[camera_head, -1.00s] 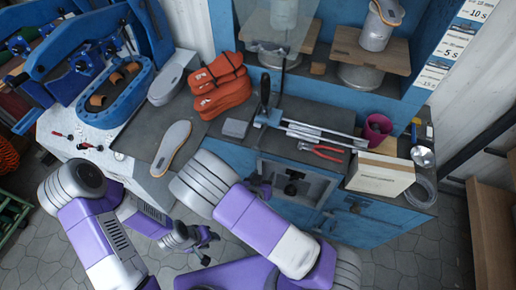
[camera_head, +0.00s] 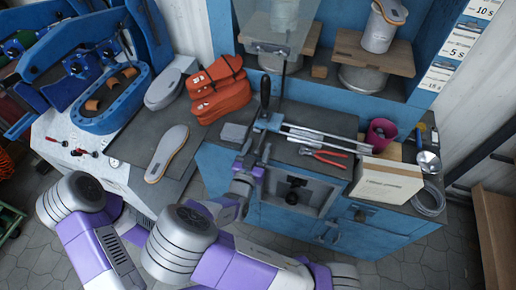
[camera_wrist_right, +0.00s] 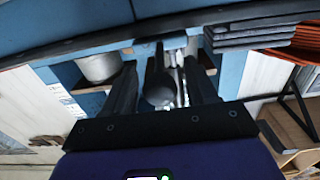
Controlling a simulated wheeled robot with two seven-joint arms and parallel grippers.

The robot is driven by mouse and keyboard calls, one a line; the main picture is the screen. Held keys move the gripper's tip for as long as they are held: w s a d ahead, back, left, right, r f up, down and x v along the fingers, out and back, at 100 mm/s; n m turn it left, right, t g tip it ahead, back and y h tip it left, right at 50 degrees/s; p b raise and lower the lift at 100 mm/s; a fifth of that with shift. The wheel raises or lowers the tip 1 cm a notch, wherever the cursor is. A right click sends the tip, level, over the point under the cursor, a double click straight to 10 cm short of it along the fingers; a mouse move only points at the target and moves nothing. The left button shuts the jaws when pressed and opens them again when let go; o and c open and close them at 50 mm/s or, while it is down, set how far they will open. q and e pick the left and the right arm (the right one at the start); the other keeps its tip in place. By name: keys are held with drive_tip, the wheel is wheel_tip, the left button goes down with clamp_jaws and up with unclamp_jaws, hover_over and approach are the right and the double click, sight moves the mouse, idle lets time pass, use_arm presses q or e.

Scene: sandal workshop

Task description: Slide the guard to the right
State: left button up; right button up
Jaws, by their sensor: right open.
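The guard appears to be the clear panel (camera_head: 275,25) at the top of the head view, above the bench. An upright black handle (camera_head: 265,90) stands on a blue carriage (camera_head: 270,121) at the left end of silver rails (camera_head: 315,134). My right gripper (camera_head: 255,152) is open at the bench's front edge, just below the carriage. In the right wrist view its two dark fingers (camera_wrist_right: 162,88) stand apart, with a dark rounded part visible between them; I cannot tell whether they touch it. My left gripper is hidden behind my right arm.

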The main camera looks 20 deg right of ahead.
drive_tip(key=shift+w+d, duration=0.1)
drive_tip(key=shift+w, duration=0.15)
clamp_jaws()
drive_tip(key=shift+d, duration=0.1)
